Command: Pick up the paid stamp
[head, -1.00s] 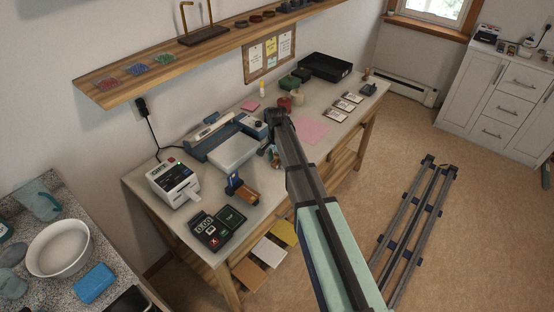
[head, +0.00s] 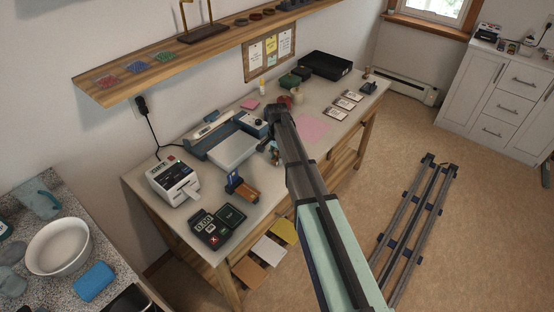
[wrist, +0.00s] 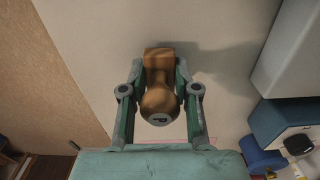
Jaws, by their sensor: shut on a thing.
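The paid stamp (wrist: 158,75) is a wooden stamp with a square block, a round knob and a dark letter mark on the knob's end, seen in the wrist view. My gripper (wrist: 160,88) is shut on it, one green-and-grey finger on each side. The stamp's shadow falls on the worktable (wrist: 225,90) to the right, offset from it, so it appears held above the surface. In the head view my arm hides most of the gripper, and the stamp cannot be made out clearly.
A wooden shelf (head: 190,55) runs above.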

